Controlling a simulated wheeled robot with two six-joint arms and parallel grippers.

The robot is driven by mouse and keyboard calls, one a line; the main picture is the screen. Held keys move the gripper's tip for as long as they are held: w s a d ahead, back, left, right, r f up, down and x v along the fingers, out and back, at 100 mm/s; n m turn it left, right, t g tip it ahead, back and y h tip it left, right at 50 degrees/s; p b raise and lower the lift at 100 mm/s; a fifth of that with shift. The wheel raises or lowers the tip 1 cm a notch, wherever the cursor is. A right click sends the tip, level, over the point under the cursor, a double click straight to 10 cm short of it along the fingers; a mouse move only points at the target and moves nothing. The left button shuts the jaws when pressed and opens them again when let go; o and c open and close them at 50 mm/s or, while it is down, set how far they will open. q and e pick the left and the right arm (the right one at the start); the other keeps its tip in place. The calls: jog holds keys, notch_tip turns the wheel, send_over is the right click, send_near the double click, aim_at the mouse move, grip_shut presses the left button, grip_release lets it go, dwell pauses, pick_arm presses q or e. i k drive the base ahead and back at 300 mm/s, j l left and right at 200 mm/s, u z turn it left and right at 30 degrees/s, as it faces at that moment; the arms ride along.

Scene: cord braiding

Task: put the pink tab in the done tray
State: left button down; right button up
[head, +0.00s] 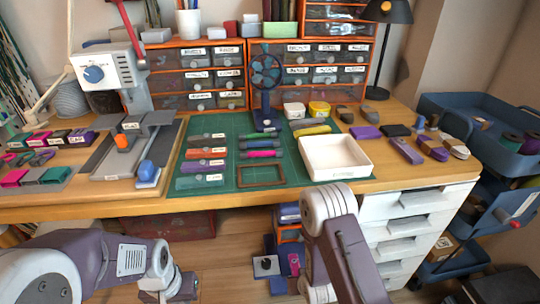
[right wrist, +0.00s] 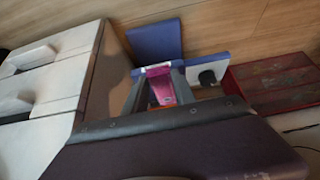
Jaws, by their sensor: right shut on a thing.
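The pink tab (right wrist: 162,88) is between the grey fingers of my right gripper (right wrist: 160,92) in the right wrist view, below the table's front edge. A small pink patch (head: 294,262) shows beside my right arm in the head view; most of that gripper is hidden there. A white open tray (head: 335,170) with a front label stands at the mat's right edge; it looks empty. The label is too small to read. My left gripper (head: 172,288) is low at the lower left, off the table, and its jaw opening is unclear.
White drawers (head: 408,225) stand below the table's right end. The green mat (head: 225,130) holds labelled strips and a brown frame (head: 261,175). A small fan (head: 265,85) stands behind. Purple and dark pieces (head: 405,150) lie right of the tray. A blue cart (head: 480,110) is at far right.

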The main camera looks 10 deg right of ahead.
aim_at(332, 160)
jog(key=k, duration=1)
